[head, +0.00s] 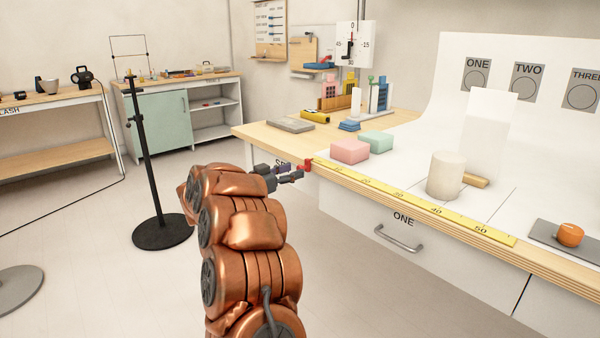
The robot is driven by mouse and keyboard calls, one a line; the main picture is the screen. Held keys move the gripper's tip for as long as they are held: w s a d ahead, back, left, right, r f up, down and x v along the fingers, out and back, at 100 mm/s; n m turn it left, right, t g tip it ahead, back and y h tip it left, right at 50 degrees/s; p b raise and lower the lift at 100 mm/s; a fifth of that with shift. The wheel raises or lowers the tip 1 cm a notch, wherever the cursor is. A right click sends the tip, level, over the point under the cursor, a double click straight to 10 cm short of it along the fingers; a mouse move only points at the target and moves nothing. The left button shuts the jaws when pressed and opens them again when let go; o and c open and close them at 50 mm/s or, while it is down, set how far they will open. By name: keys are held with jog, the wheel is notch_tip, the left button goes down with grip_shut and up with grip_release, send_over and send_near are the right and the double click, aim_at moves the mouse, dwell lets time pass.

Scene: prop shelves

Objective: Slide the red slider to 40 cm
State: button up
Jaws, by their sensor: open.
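The red slider (306,166) is a small red block at the left end of the yellow ruler (400,199), which runs along the front edge of the table. The ruler's marks 40 and 50 are legible toward its right end. The slider sits near the low end, well left of the 40 mark. My gripper (291,175) is open, with its dark fingers just left of the slider, pointing at it. I cannot tell whether a finger touches the slider. My copper arm rises from the bottom of the view.
A pink block (350,151), a green block (375,141) and a cream cylinder (446,175) stand behind the ruler. An orange object (570,235) sits on a grey plate at right. A drawer handle (398,238) protrudes below. A black stand (150,160) stands left; floor between is clear.

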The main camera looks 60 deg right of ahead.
jog(key=shift+b+x, duration=0.4)
jog(key=shift+x, duration=1.5)
grip_shut()
